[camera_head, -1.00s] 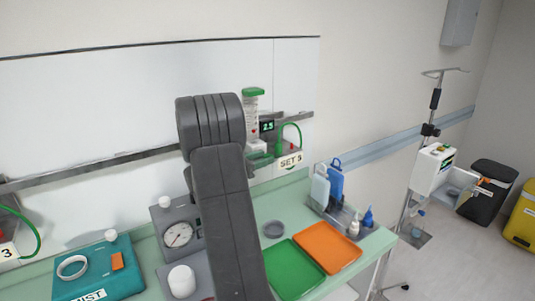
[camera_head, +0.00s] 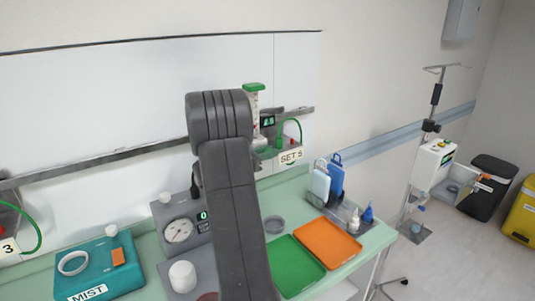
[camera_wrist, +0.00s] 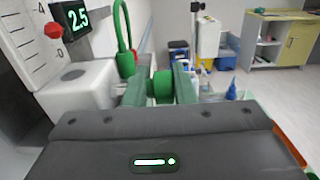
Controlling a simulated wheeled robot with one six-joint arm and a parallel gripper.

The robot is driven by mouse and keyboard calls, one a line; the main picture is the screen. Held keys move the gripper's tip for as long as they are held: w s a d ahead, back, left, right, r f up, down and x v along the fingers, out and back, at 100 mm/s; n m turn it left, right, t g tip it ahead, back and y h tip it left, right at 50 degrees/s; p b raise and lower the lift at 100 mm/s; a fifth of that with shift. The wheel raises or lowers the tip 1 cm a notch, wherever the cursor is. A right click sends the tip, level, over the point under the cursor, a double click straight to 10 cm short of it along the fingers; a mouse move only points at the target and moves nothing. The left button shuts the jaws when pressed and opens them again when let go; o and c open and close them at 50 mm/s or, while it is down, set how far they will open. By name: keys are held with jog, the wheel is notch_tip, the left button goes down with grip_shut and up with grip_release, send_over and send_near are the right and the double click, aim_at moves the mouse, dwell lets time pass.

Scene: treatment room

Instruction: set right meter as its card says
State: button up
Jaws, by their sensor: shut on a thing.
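The right meter (camera_head: 255,100) is a clear tube with a green cap on the wall rail, partly hidden behind my arm. Its card (camera_head: 291,156) reads "SET 5". In the wrist view its small display (camera_wrist: 76,24) reads 2.5, beside a scale tube with a red knob and above a white block (camera_wrist: 85,88). A green knob (camera_wrist: 162,86) sits between the two fingers of my gripper (camera_wrist: 160,90), which is shut on it. In the head view my arm hides most of the gripper and the knob.
A green hose (camera_head: 299,127) curves beside the meter. A gauge unit (camera_head: 179,231) and teal MIST box (camera_head: 125,275) stand left. A left meter's card (camera_head: 8,248) reads 3.

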jog(key=shift+s+d+f+h+b, duration=0.1)
jog(key=shift+f+h+b, duration=0.35)
jog(key=shift+b, duration=0.3)
jog(key=shift+r+t, duration=0.15)
jog(key=shift+t, duration=0.15)
jog(key=shift+r, duration=0.1)
jog(key=o, duration=0.6)
jog(key=shift+o, duration=1.3)
jog(key=shift+s+r, duration=0.15)
